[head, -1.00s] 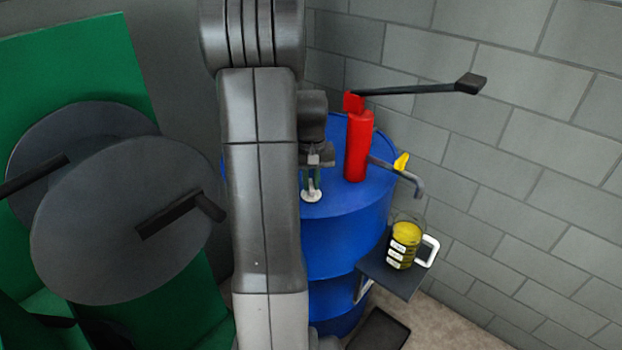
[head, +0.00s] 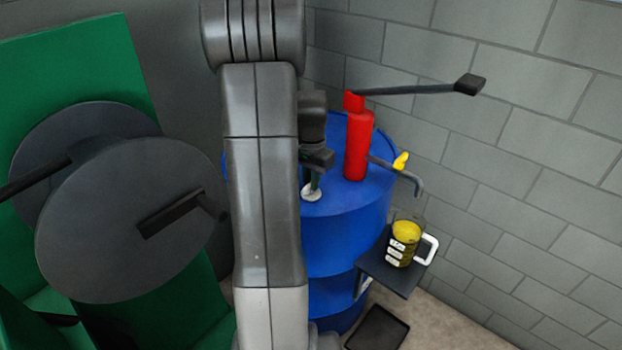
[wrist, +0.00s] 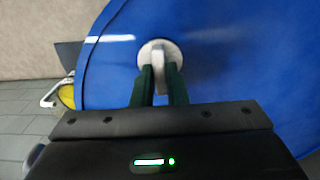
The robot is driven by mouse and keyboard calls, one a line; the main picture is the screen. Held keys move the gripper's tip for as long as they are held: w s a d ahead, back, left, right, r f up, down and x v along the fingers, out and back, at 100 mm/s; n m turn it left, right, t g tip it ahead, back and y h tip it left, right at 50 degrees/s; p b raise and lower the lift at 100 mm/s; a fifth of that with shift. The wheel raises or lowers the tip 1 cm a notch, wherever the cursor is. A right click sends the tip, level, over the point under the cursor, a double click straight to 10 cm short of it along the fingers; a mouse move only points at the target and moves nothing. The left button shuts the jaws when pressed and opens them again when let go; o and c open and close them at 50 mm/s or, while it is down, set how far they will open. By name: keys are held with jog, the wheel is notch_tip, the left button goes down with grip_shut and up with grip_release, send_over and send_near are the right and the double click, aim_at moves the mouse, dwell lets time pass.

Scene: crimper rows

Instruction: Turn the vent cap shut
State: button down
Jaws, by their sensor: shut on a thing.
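The vent cap (wrist: 160,52) is a small pale round cap with a raised grip on top of the blue drum (head: 345,235). It also shows in the head view (head: 311,194), low on the near part of the drum's lid. My gripper (wrist: 160,72) is above the cap, with its two dark fingers on either side of the raised grip and shut on it. In the head view my gripper (head: 313,178) is partly hidden by my arm. The cap's thread is hidden, so how far it is turned cannot be told.
A red pump (head: 358,145) with a long dark lever (head: 415,89) and a yellow-tapped spout (head: 400,162) stands on the drum right of my gripper. A jug with yellow liquid (head: 405,243) sits on a small shelf. A green machine with grey discs (head: 120,220) is left.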

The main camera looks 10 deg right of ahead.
jog(key=shift+r+m, duration=0.1)
jog(key=shift+m, duration=0.3)
jog(key=c, duration=1.4)
grip_release()
jog(key=shift+c, duration=0.2)
notch_tip(320, 180, up, 14)
jog(key=shift+f, duration=0.2)
notch_tip(320, 180, down, 14)
jog(key=shift+r, duration=0.1)
